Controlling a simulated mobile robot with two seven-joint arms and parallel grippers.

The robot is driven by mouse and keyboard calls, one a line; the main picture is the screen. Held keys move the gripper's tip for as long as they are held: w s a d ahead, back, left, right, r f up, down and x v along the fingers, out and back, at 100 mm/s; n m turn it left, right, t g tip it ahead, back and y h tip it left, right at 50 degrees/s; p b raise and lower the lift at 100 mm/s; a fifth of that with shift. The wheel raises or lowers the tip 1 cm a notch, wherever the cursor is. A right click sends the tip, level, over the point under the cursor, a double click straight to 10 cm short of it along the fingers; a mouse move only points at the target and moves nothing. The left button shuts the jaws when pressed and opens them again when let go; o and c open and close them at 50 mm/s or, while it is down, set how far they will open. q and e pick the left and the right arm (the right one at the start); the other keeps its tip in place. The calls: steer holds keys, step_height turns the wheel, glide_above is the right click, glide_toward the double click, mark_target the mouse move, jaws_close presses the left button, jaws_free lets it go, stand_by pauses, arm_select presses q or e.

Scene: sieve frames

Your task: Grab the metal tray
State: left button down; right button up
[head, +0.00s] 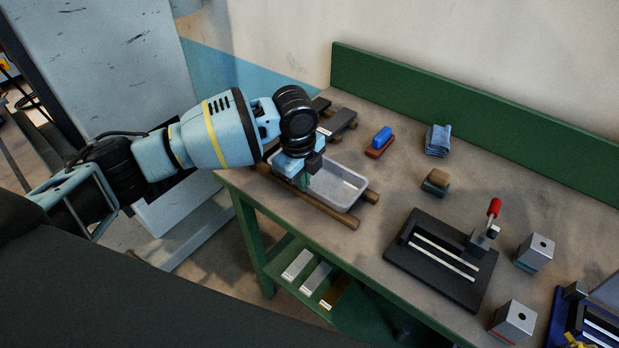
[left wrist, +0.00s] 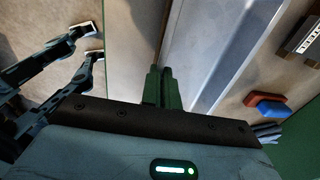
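The metal tray (head: 340,186) is a shallow, light grey pan. It sits over wooden rails (head: 347,217) at the left end of the green workbench. My left gripper (head: 303,181) points down at the tray's near long side. In the left wrist view its green fingers (left wrist: 160,86) are close together at the tray's rim, with the rim running in between them, and look shut on it. The tray's inside (left wrist: 208,45) lies to the right of the fingers there. The fingertips' contact is partly hidden. My right gripper is in neither view.
Behind the tray are dark blocks (head: 338,121), a blue and red brush-like pair (head: 380,143) and folded blue cloths (head: 438,140). A brown block (head: 436,182) lies to the right. A black fixture with a red-handled lever (head: 443,258) and metal blocks (head: 534,251) stand farther right.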

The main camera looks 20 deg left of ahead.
arm_select(q)
steer(key=shift+r, duration=0.7)
step_height(320, 180, up, 2)
steer(key=shift+a+r, duration=0.1)
steer(key=shift+r, duration=0.15)
steer(key=s+a+r, duration=0.1)
steer(key=s+a, duration=0.9)
steer(key=s, duration=0.2)
steer(key=shift+s+p, duration=0.2)
steer(key=shift+p, duration=0.1)
steer(key=shift+d+r, duration=0.1)
